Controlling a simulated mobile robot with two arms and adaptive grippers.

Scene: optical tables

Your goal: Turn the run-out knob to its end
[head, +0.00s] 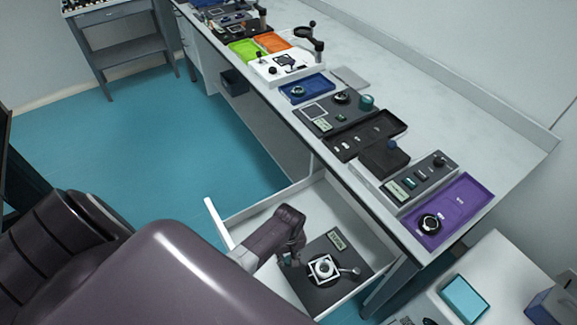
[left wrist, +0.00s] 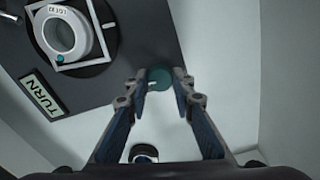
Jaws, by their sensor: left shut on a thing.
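A dark panel (head: 318,295) lies in the open white drawer. It carries a white square plate with a ring (head: 323,268) and a pale label (head: 337,240). In the left wrist view the label (left wrist: 41,96) reads TURN, and the ring (left wrist: 66,32) bears small lettering. A round teal knob (left wrist: 159,83) stands at the panel's edge, between the fingertips of my left gripper (left wrist: 160,77). The gripper is shut on this knob. In the head view my left gripper (head: 290,258) is beside the plate, and the knob is hidden there. My right gripper is out of view.
Above stands a long bench with a purple tray (head: 462,207), a grey control box (head: 420,180) and a black tray (head: 365,135). A white surface with a cyan box (head: 465,298) is at lower right.

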